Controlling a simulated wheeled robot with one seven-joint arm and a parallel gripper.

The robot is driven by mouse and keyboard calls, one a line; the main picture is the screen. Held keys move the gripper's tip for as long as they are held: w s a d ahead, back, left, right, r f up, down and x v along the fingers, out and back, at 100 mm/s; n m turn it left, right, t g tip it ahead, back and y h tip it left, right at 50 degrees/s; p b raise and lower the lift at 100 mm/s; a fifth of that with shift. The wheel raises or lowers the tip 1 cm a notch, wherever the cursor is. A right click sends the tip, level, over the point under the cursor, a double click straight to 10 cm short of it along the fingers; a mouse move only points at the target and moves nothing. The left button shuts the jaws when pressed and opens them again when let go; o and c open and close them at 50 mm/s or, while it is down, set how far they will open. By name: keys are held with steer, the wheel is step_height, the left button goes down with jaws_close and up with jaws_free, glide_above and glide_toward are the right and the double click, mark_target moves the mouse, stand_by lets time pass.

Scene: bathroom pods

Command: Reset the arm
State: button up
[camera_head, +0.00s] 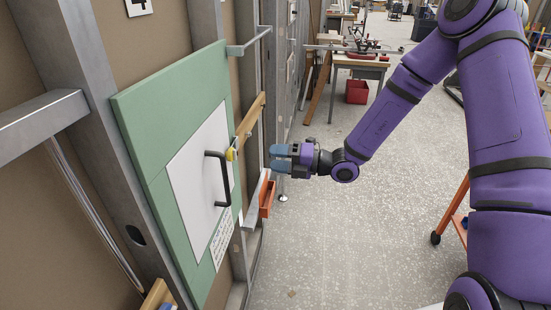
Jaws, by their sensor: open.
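My arm, in purple covers, comes in from the right side of the view and reaches left. My gripper (280,157) is at its end, with blue fingers pointing left toward the wall. The fingers are open with nothing seen between them. The gripper is in the air to the right of a green panel (150,130) and appears apart from it. The panel bears a white door (195,165) with a black handle (222,180). My gripper is to the right of this handle and not on it.
A yellow piece (231,154) sits by the door's edge near a wooden bar (251,118). An orange tray (267,198) is on the wall below my gripper. A metal bracket (248,41) juts out above. A workbench (362,62) and red bin (357,92) stand farther back. The floor (345,235) is mostly clear.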

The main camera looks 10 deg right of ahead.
steer(key=s+d+r+n+g+h, duration=0.2)
steer(key=s+r+n+g+h, duration=0.2)
steer(key=s+r+n, duration=0.5)
steer(key=s+d+r+n+g+h, duration=0.1)
steer(key=s+r+n+g+h, duration=0.4)
steer(key=n, duration=0.7)
steer(key=s+d+r+n+t+h, duration=0.4)
steer(key=s+d+r+n, duration=0.1)
steer(key=s+d+n, duration=0.2)
steer(key=s+d+r+n+t+h, duration=0.4)
steer(key=s+d+r+n, duration=0.1)
steer(key=s+d+n, duration=0.3)
steer(key=shift+s+d+r+n, duration=0.15)
steer(key=shift+s+r+n, duration=0.15)
steer(key=shift+s+n, duration=0.6)
